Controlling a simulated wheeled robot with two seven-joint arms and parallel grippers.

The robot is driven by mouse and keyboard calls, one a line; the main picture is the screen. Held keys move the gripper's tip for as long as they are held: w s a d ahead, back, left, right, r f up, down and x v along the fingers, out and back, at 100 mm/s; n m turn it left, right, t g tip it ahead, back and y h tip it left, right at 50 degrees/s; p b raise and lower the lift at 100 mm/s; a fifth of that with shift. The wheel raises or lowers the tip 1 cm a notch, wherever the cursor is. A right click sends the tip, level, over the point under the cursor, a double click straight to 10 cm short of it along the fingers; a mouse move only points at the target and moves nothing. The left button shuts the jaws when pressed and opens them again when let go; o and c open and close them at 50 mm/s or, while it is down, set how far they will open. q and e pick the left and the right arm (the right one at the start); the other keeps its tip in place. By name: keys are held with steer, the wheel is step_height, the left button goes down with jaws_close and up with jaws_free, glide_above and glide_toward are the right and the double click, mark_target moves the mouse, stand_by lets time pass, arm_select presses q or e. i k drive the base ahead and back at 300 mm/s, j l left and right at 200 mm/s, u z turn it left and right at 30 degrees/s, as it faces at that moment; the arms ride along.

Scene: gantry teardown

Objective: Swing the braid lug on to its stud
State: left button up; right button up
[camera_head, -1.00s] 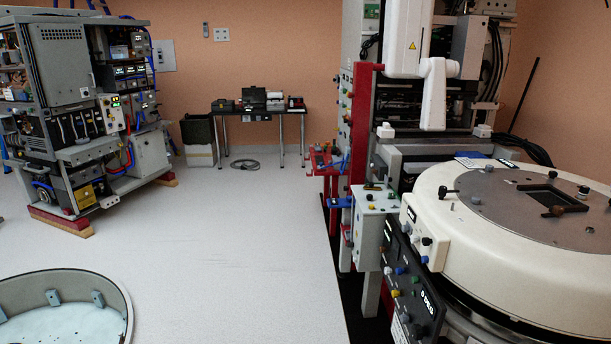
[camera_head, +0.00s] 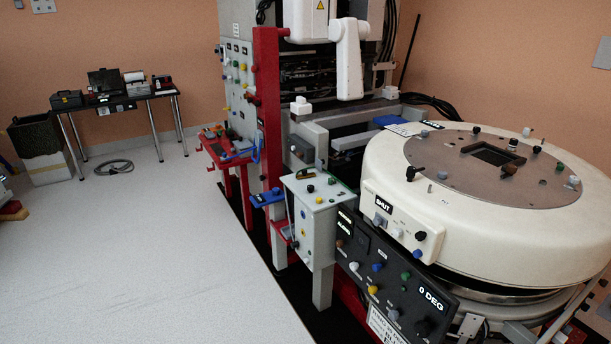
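I cannot make out the braid lug or its stud in the head view at this distance. The gantry machine stands at the right, with a large cream round head (camera_head: 400,190) that has a grey top plate (camera_head: 480,165) carrying several small knobs. A grey control box (camera_head: 318,205) stands to its left, and a black panel (camera_head: 385,280) reading "0 DEG" sits below the round head. Neither of my grippers is in view.
A red post (camera_head: 268,110) and a red shelf with tools (camera_head: 228,150) stand left of the machine. A black table (camera_head: 118,101) with cases is at the back left, with a coiled cable (camera_head: 114,167) on the floor.

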mark_target(304, 174)
steer(key=i+z, duration=0.15)
steer(key=z, duration=0.2)
steer(key=i+j+z, duration=0.1)
steer(key=z, duration=0.3)
steer(key=i+j+z, duration=0.25)
steer(key=i+j, duration=0.15)
steer(key=j, duration=0.2)
steer(key=i+j+z, duration=0.1)
steer(key=j, duration=0.2)
steer(key=i+j+z, duration=0.1)
steer(key=i+j, duration=0.15)
steer(key=i+j+z, duration=0.1)
steer(key=j, duration=0.35)
steer(key=i+j, duration=0.2)
steer(key=j, duration=0.15)
steer(key=i+j, duration=0.15)
steer(key=j, duration=0.2)
steer(key=i+j, duration=0.2)
steer(key=j, duration=0.15)
steer(key=i+j, duration=0.15)
steer(key=j, duration=0.2)
